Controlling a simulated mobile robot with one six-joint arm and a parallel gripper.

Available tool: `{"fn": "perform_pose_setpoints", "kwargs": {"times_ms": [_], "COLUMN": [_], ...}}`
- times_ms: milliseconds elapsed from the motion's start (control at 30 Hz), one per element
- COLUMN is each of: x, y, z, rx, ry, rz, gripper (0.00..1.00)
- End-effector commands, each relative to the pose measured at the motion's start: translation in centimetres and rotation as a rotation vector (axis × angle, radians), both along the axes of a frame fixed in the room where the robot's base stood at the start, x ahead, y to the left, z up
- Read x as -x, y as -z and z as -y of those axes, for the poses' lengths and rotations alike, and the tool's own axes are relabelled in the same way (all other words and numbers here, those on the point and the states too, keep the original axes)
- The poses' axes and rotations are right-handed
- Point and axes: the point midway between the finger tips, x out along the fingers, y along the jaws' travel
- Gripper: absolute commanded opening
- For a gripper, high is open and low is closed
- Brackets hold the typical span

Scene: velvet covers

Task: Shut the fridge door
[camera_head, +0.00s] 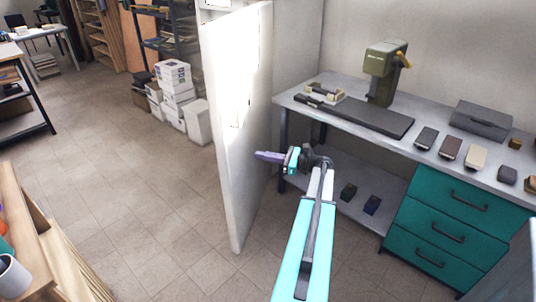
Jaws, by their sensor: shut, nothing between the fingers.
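No thing in view is plainly a fridge. A tall white panel (235,190), which could be a door or a partition, stands upright at the centre, with bright glare on its face. A pale grey-blue surface (518,268) is cut off at the bottom right corner; I cannot tell if it is part of a fridge. My gripper (259,156) is shut and empty, its fingers pointing left. It overlaps the white panel's right part in the picture; I cannot tell if it touches.
A workbench (431,155) with a green drill press (385,72) and teal drawers (450,225) stands at the right. White boxes (175,85) and shelves are at the back. A wooden unit (60,250) fills the lower left. The tiled floor (130,180) left of the panel is clear.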

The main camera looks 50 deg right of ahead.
Motion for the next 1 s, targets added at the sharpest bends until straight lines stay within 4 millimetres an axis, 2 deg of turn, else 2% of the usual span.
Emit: {"fn": "perform_pose_setpoints", "kwargs": {"times_ms": [600, 800, 1000], "x": [-8.2, -9.8, -10.3], "y": [-0.1, -0.1, 0.0], "z": [-3.3, -3.9, -4.2], "rx": [-0.001, 0.0, 0.0], "ry": [-0.001, 0.001, 0.001], "rz": [0.0, 0.001, 0.001], "gripper": [0.0, 0.0, 0.0]}}
